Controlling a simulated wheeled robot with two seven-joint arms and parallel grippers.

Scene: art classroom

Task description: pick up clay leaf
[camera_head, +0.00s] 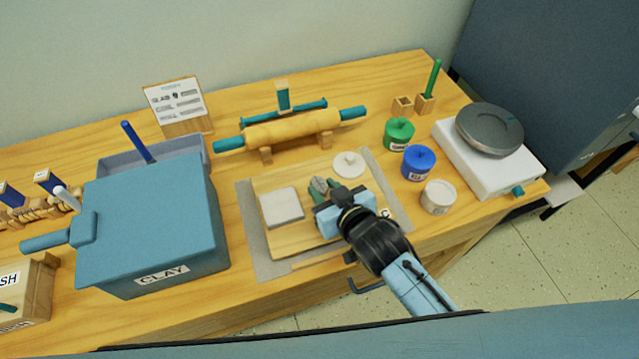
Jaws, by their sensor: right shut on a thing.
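A small green piece, which looks like the clay leaf (320,188), is at the tips of my right gripper (328,192), over the wooden board (288,238). The right gripper reaches in from the lower right and is shut on it. The fingers and the blue gripper body hide part of the leaf. I cannot tell whether the leaf is touching the board or just above it. My left gripper is not in view.
A grey slab (281,207) and a white knobbed disc (348,165) flank the gripper. A blue clay bin (190,225) stands left, a rolling pin (290,130) behind. Green (399,134), blue (418,163) and whitish (438,197) jars and a wheel (488,130) stand right.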

